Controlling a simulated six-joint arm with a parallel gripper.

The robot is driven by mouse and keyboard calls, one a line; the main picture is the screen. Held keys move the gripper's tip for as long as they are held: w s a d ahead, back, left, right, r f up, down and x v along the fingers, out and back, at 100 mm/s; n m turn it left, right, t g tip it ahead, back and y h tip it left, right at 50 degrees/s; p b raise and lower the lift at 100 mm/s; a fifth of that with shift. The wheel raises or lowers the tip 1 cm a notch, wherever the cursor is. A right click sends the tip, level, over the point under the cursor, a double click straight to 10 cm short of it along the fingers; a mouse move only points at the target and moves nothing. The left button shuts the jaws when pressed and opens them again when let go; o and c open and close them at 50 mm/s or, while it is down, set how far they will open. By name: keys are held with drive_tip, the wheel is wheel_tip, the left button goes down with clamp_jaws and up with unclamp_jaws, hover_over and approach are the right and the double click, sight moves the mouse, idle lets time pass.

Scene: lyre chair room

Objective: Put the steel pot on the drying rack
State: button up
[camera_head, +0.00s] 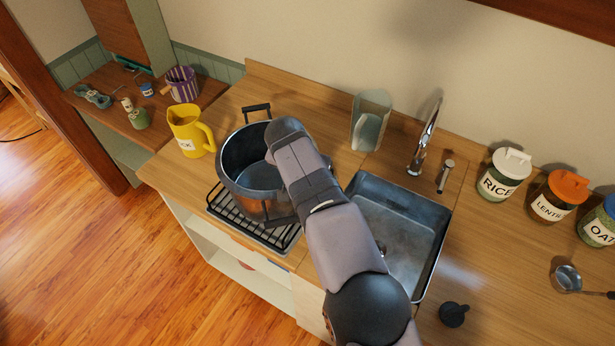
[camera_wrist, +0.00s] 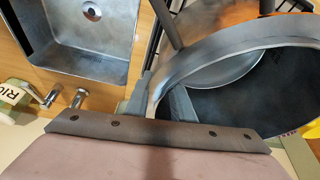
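The steel pot (camera_head: 232,157), with a dark handle at its back and front, is over the black wire drying rack (camera_head: 222,206) on the counter left of the sink. The front of the rack shows below it; I cannot tell whether the pot rests on the rack or hangs just above it. In the wrist view the pot's rim (camera_wrist: 215,50) runs between the fingers of my gripper (camera_wrist: 160,98), one outside the wall and one inside. The gripper looks shut on the rim. My arm hides the pot's right side and the fingers in the head view.
A yellow jug (camera_head: 188,132) stands close left of the pot. A clear container (camera_head: 370,122) and the faucet (camera_head: 425,138) stand behind the sink (camera_head: 405,235). Labelled jars, including rice (camera_head: 502,175), and a ladle (camera_head: 567,279) are on the right counter.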

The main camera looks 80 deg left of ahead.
drive_tip(key=b+v, duration=0.3)
drive_tip(key=v, duration=0.8)
drive_tip(key=shift+r, duration=0.2)
drive_tip(key=w+d+f+m+h, duration=0.1)
drive_tip(key=w+d, duration=0.5)
drive_tip(key=w, duration=0.3)
drive_tip(key=w+d+f+m+h, duration=0.1)
drive_tip(key=w+d, duration=0.4)
drive_tip(key=w, duration=0.5)
drive_tip(key=w+d+m+h, duration=0.1)
drive_tip(key=w+d, duration=0.5)
drive_tip(key=w, duration=0.3)
drive_tip(key=w+d+f+m, duration=0.2)
drive_tip(key=w+d, duration=0.5)
drive_tip(key=d, duration=0.5)
drive_tip(key=d+f+m+g+h, duration=0.1)
drive_tip(key=d+f+m+g, duration=0.2)
drive_tip(key=d, duration=1.6)
drive_tip(key=s+d+f+m, duration=0.1)
drive_tip(key=s+d+f, duration=0.2)
drive_tip(key=s+d, duration=0.2)
drive_tip(key=s+d+f+m, duration=0.1)
drive_tip(key=s+d+f, duration=0.2)
drive_tip(key=s+d, duration=0.3)
drive_tip(key=d, duration=0.3)
drive_tip(key=shift+s+d+m, duration=0.3)
drive_tip(key=shift+d+m, duration=0.05)
drive_tip(key=shift+m, duration=0.05)
